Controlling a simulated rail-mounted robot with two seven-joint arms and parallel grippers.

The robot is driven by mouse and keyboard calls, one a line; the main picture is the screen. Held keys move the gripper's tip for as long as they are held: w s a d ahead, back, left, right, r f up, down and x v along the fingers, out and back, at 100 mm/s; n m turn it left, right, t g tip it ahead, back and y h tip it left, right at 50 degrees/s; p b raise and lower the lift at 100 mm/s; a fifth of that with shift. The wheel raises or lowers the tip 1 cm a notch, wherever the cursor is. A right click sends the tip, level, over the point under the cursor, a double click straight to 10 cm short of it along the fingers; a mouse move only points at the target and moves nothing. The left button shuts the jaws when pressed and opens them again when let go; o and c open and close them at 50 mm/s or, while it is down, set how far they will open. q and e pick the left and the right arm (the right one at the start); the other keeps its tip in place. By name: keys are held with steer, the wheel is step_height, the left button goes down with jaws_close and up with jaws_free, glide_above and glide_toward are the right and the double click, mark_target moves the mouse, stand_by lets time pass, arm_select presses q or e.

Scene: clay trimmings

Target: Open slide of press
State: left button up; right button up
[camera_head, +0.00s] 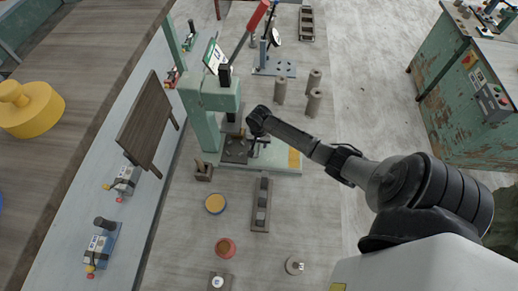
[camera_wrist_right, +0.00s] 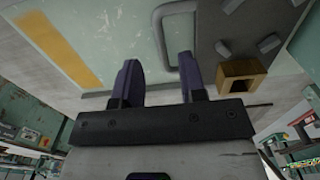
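The green press (camera_head: 206,120) stands on the table with a red-gripped lever at its top. Its slide is a dark plate (camera_head: 235,152) low at the front of the press, on a pale green base. In the right wrist view the grey slide plate (camera_wrist_right: 225,25) carries a pale U-shaped handle (camera_wrist_right: 160,38). My right gripper (camera_head: 256,150) is over the base, at the slide's right side. In the right wrist view its two dark fingers (camera_wrist_right: 158,68) are apart, with the handle's bend between them in the picture; contact cannot be told. My left gripper is not in view.
A wooden block (camera_head: 203,171), a blue-rimmed dish (camera_head: 215,203), a long dark tray (camera_head: 262,205) and a reddish pot (camera_head: 225,248) lie in front of the press. Several grey cylinders (camera_head: 314,102) stand to its right. A dark board (camera_head: 146,122) stands at left.

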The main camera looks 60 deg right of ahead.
mark_target(259, 150)
steer(key=shift+f+b, duration=0.3)
steer(key=shift+f, duration=2.1)
steer(key=shift+c, duration=0.3)
jaws_close()
